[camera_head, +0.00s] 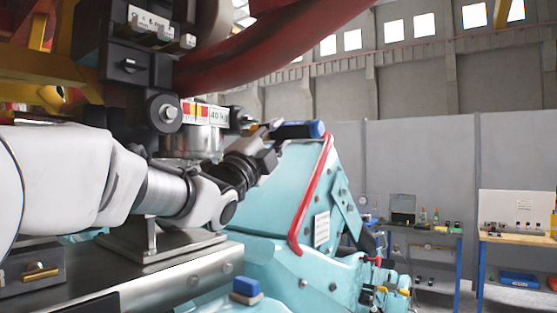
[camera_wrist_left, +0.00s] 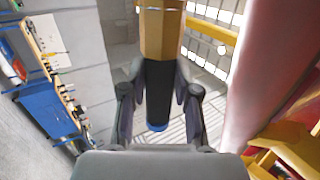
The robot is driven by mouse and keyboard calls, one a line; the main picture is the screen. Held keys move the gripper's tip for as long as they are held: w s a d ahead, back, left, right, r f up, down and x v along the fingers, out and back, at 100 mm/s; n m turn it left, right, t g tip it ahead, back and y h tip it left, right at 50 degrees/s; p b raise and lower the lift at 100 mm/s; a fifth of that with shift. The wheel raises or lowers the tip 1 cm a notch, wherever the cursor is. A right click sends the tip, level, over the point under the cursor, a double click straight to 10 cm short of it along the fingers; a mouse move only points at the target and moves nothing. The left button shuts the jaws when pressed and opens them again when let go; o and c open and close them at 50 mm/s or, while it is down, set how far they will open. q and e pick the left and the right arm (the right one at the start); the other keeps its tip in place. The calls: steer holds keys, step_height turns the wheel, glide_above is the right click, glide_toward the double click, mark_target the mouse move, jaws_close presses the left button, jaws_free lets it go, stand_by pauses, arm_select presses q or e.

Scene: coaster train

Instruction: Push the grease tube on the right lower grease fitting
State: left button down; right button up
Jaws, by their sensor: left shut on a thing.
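My left gripper (camera_head: 270,142) is shut on a dark cylinder with a blue end, which looks like the grease tube (camera_head: 300,130). In the head view the tube lies nearly level, with its blue end to the right. In the left wrist view the grease tube (camera_wrist_left: 160,92) sits between the two fingers; it has a gold hexagonal part at the top, a black body and a blue rim at the bottom. The gold end points left in the head view, towards the dark machine block (camera_head: 130,65). I cannot make out the right lower grease fitting. My right gripper is out of view.
A turquoise car body (camera_head: 270,205) with a red bar (camera_head: 310,195) stands just below and right of the gripper. A thick red pipe (camera_head: 265,48) passes above. A steel beam (camera_head: 180,270) lies below my arm. Workbenches (camera_head: 520,238) stand at the far right.

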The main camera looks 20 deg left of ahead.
arm_select(q)
steer(key=shift+w+d+f+t+b, duration=0.5)
steer(key=shift+w+f+t+b, duration=1.15)
steer(key=shift+f, duration=2.65)
steer(key=w+a, duration=0.2)
steer(key=a, duration=0.6)
steer(key=shift+w+r+n, duration=0.2)
steer(key=shift+w+n, duration=0.1)
steer(key=shift+w, duration=0.1)
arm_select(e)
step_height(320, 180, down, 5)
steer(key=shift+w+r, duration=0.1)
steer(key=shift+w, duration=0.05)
arm_select(q)
steer(key=shift+g, duration=0.25)
steer(key=shift+b, duration=0.3)
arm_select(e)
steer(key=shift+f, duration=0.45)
arm_select(q)
steer(key=shift+w+a, duration=0.25)
steer(key=shift+a, duration=0.65)
steer(key=shift+r, duration=0.1)
steer(key=shift+b, duration=0.55)
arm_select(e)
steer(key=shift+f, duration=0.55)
